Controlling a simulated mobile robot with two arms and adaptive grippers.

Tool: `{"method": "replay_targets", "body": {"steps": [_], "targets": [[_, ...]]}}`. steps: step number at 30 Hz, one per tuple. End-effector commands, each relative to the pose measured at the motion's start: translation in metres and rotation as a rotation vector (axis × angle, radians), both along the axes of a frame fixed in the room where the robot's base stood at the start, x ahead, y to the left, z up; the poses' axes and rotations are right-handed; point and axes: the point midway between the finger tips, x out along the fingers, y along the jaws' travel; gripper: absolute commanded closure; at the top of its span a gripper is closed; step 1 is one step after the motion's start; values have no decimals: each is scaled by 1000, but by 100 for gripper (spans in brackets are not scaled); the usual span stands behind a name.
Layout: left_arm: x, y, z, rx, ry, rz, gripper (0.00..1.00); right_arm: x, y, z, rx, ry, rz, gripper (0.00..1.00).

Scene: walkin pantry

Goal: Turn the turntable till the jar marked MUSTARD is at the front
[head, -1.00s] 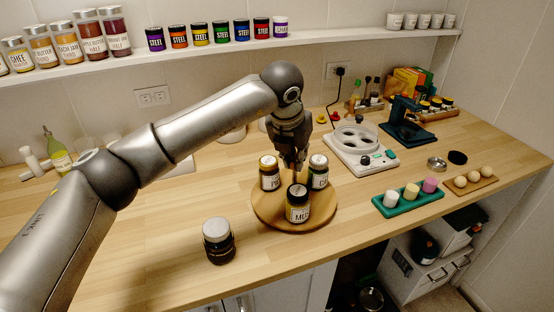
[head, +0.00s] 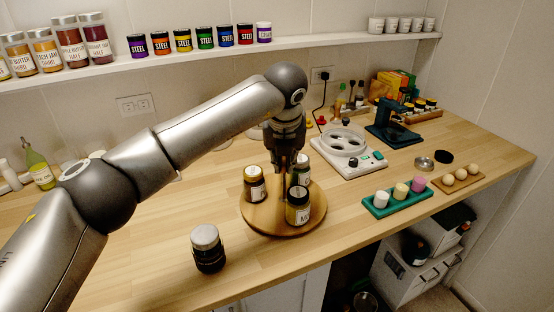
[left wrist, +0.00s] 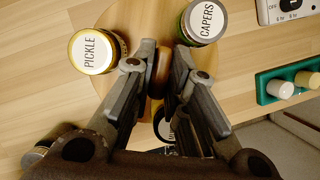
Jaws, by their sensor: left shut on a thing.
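The round wooden turntable (head: 262,222) stands on the counter with three jars on it. The jar with a label starting "MU" (head: 298,207) is at its front, a little right of centre, its label turned rightward. The PICKLE jar (head: 254,184) is at the left and shows in the left wrist view (left wrist: 95,50). The CAPERS jar (head: 304,165) is at the back right, partly hidden by the gripper, and shows in the left wrist view (left wrist: 203,22). My left gripper (head: 290,168) points down at the turntable's middle, shut on a brown wooden knob (left wrist: 158,72).
A dark jar with a grey lid (head: 207,248) stands on the counter at the front left of the turntable. A white appliance (head: 348,152) is behind right, and a green tray with several small pots (head: 397,197) is at the right. The left counter is mostly clear.

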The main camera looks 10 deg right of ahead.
Motion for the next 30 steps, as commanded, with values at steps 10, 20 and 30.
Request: {"method": "replay_targets", "body": {"steps": [10, 20, 30], "targets": [[1, -2, 1, -2, -4, 3, 100, 0, -4, 0, -4, 0, 1, 60], [0, -1, 1, -1, -2, 2, 64, 0, -4, 0, -4, 1, 1, 60], [-2, -1, 6, -1, -3, 2, 64, -1, -3, 0, -3, 1, 1, 60]]}}
